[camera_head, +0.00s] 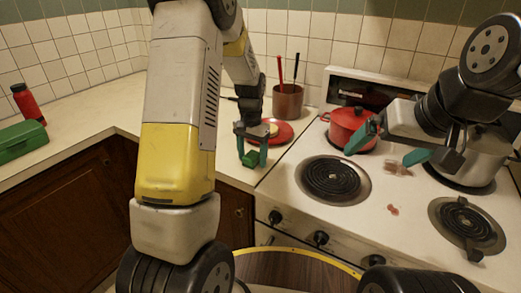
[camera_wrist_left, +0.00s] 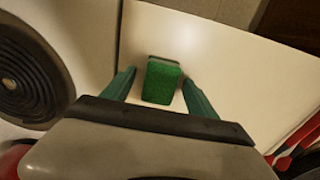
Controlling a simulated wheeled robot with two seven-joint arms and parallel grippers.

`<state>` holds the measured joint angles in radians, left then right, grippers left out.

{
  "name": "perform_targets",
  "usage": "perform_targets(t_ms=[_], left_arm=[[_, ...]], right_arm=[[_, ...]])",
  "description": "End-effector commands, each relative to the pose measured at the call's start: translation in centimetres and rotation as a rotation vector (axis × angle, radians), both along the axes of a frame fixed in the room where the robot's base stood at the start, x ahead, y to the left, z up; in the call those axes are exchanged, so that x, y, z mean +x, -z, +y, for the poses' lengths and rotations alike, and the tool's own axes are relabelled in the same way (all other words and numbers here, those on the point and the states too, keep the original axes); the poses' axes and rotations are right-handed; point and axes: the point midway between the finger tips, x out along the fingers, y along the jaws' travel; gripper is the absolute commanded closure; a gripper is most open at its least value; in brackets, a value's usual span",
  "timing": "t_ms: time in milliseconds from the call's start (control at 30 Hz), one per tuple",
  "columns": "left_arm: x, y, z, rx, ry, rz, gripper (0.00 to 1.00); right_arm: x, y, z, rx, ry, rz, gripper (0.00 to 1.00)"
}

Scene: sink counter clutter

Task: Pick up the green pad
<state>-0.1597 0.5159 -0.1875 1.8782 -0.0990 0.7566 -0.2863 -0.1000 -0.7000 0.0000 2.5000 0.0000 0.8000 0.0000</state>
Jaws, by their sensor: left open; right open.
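The green pad (camera_head: 249,159) lies on the pale counter beside the stove, near the front edge. In the left wrist view the green pad (camera_wrist_left: 162,80) sits between the two teal fingers, with a gap on each side. My left gripper (camera_head: 252,155) is open and points down, with its fingers around the pad. In the left wrist view my left gripper (camera_wrist_left: 160,92) appears open, and I cannot tell whether it touches the pad. My right gripper (camera_head: 388,148) is open and empty over the stove.
A red plate (camera_head: 281,134) with food and a brown utensil pot (camera_head: 288,102) stand just behind the left gripper. A red pot (camera_head: 347,127) and a metal pot (camera_head: 478,160) sit on the stove (camera_head: 385,205). A green box (camera_head: 22,141) and a red bottle (camera_head: 28,103) are far left.

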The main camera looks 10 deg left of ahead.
Motion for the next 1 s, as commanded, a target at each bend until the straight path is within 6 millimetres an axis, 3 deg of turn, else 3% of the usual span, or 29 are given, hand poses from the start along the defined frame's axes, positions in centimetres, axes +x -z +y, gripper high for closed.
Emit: perform_targets(t_ms=[33, 333, 667, 967, 1000], left_arm=[[0.0, 0.0, 0.0, 0.0, 0.0, 0.0, 0.39], [0.0, 0.0, 0.0, 0.0, 0.0, 0.0, 0.97], [0.0, -0.4, 0.0, 0.0, 0.0, -0.001, 0.97], [0.1, -3.7, 0.0, 0.0, -0.001, -0.003, 0.97], [-0.6, -3.8, -0.1, 0.0, 0.0, -0.001, 0.97]], right_arm=[[0.0, 0.0, 0.0, 0.0, 0.0, 0.0, 0.0], [0.0, 0.0, 0.0, 0.0, 0.0, 0.0, 0.0], [0.0, 0.0, 0.0, 0.0, 0.0, 0.0, 0.0], [0.0, 0.0, 0.0, 0.0, 0.0, 0.0, 0.0], [0.0, 0.0, 0.0, 0.0, 0.0, 0.0, 0.0]])
